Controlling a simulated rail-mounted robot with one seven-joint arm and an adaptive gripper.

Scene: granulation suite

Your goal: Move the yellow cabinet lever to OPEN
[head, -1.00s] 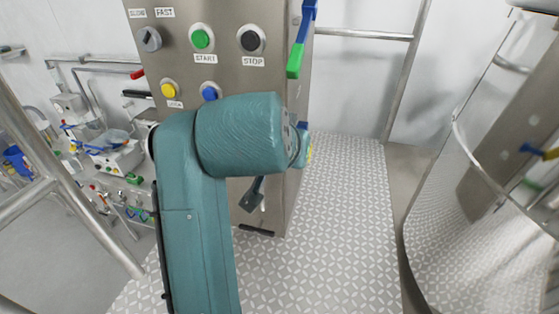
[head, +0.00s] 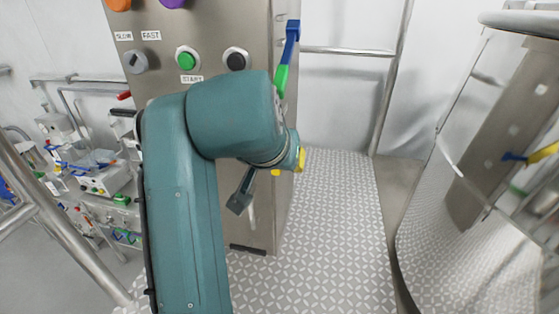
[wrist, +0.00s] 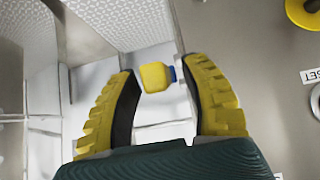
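A yellow block with a blue piece behind its right side, seemingly the yellow lever's end, shows in the wrist view (wrist: 156,77). It sits between the spread fingertips of my gripper (wrist: 160,80), with gaps on both sides. The fingers are yellow with black inner pads, and nothing is clamped. In the head view, my arm hides most of my gripper and the lever; a yellow part (head: 301,160) shows beside my wrist at the cabinet's right edge. I cannot read any OPEN mark. The steel cabinet (head: 262,215) stands behind my arm.
The front carries a green START button (head: 187,60), a black button (head: 236,60) and a grey selector (head: 135,62). A rounded reflective vessel (head: 465,240) stands right. Patterned floor (head: 340,230) between is clear.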

